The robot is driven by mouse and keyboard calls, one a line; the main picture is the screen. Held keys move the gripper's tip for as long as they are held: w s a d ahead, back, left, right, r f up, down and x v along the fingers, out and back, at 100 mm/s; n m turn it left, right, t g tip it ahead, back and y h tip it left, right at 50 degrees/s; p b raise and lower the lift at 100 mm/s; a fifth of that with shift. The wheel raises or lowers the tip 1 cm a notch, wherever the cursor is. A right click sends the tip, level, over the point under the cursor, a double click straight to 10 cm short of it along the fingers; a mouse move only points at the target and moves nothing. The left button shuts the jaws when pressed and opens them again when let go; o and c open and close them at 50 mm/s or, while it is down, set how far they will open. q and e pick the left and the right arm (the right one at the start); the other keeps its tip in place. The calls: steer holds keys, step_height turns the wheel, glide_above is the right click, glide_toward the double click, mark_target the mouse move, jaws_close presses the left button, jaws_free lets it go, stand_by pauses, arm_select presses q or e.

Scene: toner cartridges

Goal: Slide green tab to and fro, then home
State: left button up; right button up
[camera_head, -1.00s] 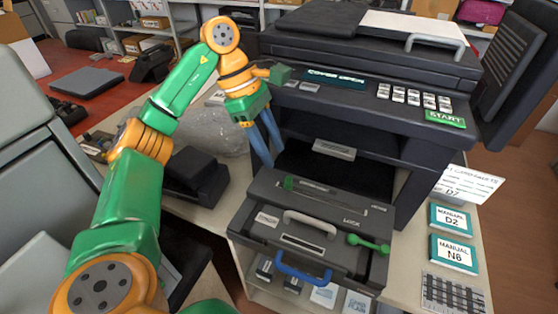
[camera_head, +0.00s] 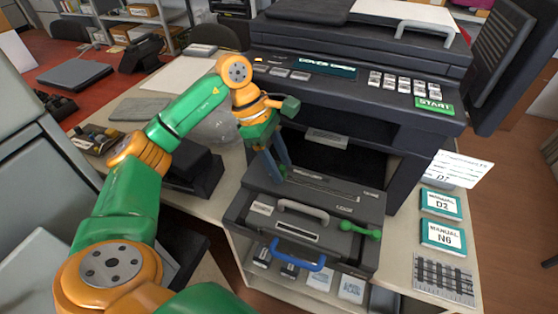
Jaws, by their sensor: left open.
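The small green tab (camera_head: 283,170) sits at the back left of the dark cartridge unit (camera_head: 331,201), which is pulled out at the front of the printer. My left gripper (camera_head: 281,174) points down over this left end, with its blue-grey fingers apart. The fingertips are at the tab, one on each side of it as far as I can see. The fingers partly hide the tab, and I cannot tell whether they touch it. My right gripper is not in view.
A green lever (camera_head: 360,230) stands at the unit's right, a grey handle (camera_head: 303,209) on its top and a blue handle (camera_head: 298,259) at its front. The printer body (camera_head: 350,100) overhangs behind. Manuals (camera_head: 441,204) lie at the right.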

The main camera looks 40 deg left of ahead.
arm_select(q)
jaws_close()
stand_by(1.4)
